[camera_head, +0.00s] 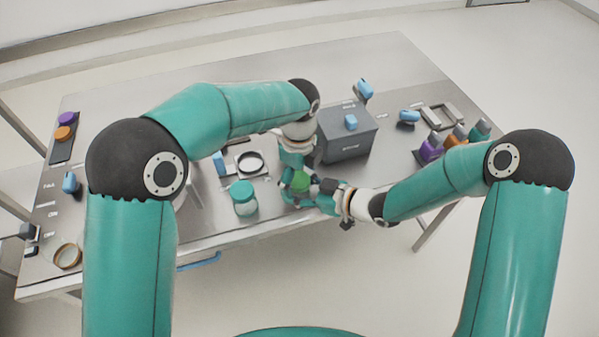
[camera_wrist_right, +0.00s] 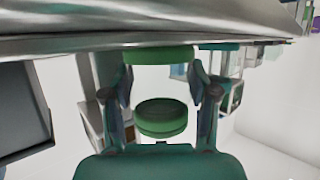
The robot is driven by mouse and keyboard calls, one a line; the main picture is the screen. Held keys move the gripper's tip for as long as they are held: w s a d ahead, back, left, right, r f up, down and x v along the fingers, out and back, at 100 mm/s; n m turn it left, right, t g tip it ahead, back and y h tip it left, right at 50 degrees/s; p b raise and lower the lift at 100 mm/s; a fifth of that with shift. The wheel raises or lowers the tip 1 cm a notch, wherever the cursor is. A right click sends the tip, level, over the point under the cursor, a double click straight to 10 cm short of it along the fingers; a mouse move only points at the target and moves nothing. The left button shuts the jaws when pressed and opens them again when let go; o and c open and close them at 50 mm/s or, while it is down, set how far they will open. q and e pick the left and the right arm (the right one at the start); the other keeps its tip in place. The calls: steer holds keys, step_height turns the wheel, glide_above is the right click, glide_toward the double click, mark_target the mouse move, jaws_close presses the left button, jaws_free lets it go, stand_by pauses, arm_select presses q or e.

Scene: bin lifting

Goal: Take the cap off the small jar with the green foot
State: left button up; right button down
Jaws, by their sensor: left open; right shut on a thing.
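The small jar shows as a green round top (camera_head: 300,183) near the front edge of the table, mostly hidden by my grippers. In the right wrist view one green disc (camera_wrist_right: 161,118) and a second green disc (camera_wrist_right: 160,55) show between the fingers; I cannot tell which is cap and which is foot. My right gripper (camera_head: 316,189) reaches in from the right and is shut on the jar; its fingers (camera_wrist_right: 160,80) stand either side in the wrist view. My left gripper (camera_head: 297,166) points down just above the green top, open; its fingertips are partly hidden.
A jar with a teal lid (camera_head: 242,198) stands close by on the left, near a square frame with a black ring (camera_head: 250,162). A grey box (camera_head: 347,137) with a blue knob stands behind on the right. Coloured bottles (camera_head: 431,149) stand farther right.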

mark_target(298, 179)
arm_select(q)
steer(key=c, duration=1.4)
steer(key=shift+r, duration=0.3)
steer(key=shift+r, duration=0.95)
steer(key=shift+r, duration=2.05)
arm_select(e)
steer(key=shift+c, duration=1.2)
jaws_free()
